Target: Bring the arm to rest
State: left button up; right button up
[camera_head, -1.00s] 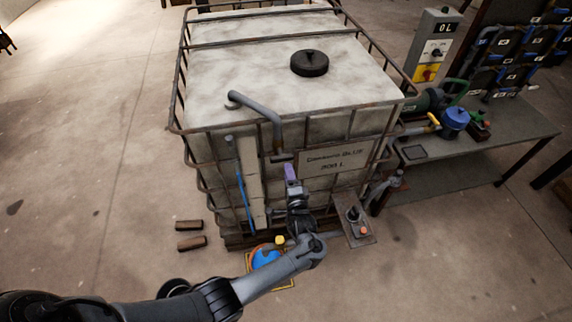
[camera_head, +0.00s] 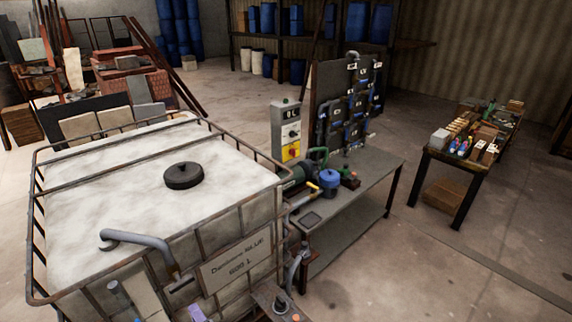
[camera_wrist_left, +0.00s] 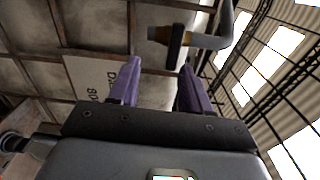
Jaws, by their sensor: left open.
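My left gripper (camera_wrist_left: 160,72) shows in the left wrist view with its two purple fingers apart and nothing between them. It is in front of the caged white vat (camera_head: 110,165), facing its label plate (camera_wrist_left: 92,80) and a grey pipe with a dark valve-like part (camera_wrist_left: 174,42). In the head view only a purple tip of the gripper (camera_head: 197,313) shows at the bottom edge, below the label plate (camera_head: 236,262). My right gripper is in neither view.
A grey bench (camera_head: 345,190) with a pump and blue pot stands right of the vat, beside a control box (camera_head: 286,130). A cluttered table (camera_head: 470,150) stands farther right. Floor between them is clear.

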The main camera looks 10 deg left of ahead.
pick_arm(q)
jog(key=s+a+f+g+h+p, duration=0.1)
jog(key=s+a+f+h+p, duration=0.15)
jog(key=s, duration=0.55)
jog(key=s+a+f+g+h+p, duration=0.1)
jog(key=s+f+p, duration=0.2)
jog(key=s, duration=0.5)
jog(key=s+d+r+n+g+h+p, duration=0.1)
jog(key=s+d+r+n+g+h, duration=0.2)
jog(key=r, duration=0.6)
jog(key=s+d+r+n+g+h+p, duration=0.1)
jog(key=s+d+r+n+g+h, duration=0.1)
jog(key=s+d+r+h, duration=0.5)
jog(key=shift+s+d+r+n+g+p, duration=0.35)
jog(key=shift+s+d+r+n, duration=0.35)
jog(key=shift+s+d+r, duration=0.8)
jog(key=shift+d+f, duration=0.2)
jog(key=shift+d, duration=0.05)
